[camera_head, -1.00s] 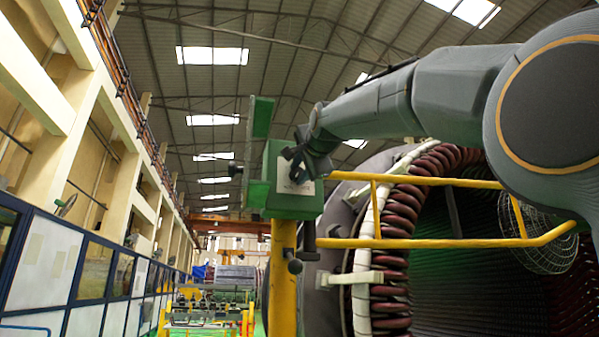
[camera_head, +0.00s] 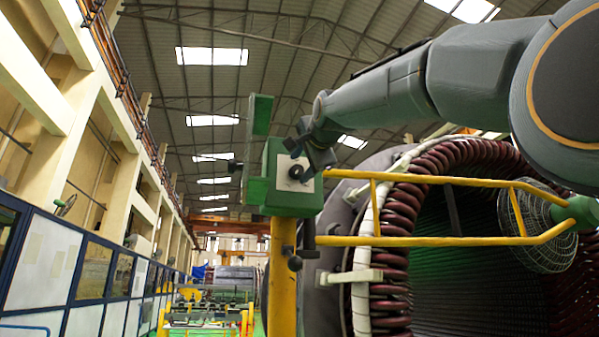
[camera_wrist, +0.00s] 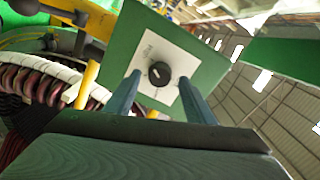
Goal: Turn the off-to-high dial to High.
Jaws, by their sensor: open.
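The dial is a round black knob (camera_head: 295,172) on a white plate (camera_head: 283,184) on the face of a green box (camera_head: 254,194). The wrist view shows the knob (camera_wrist: 159,73) with a small light mark on its face; the plate's lettering is too small to read. My gripper (camera_wrist: 160,82) is open, its two blue-grey fingers apart on either side of the knob in that view. No contact with the knob is visible. In the head view my gripper (camera_head: 308,158) is just up and right of the knob.
A yellow post (camera_head: 283,265) carries the green box, and yellow rails (camera_head: 430,241) run right from it. A green panel (camera_head: 261,116) rises at the box's upper left. The large stator with dark red coils (camera_head: 395,240) stands behind the rails.

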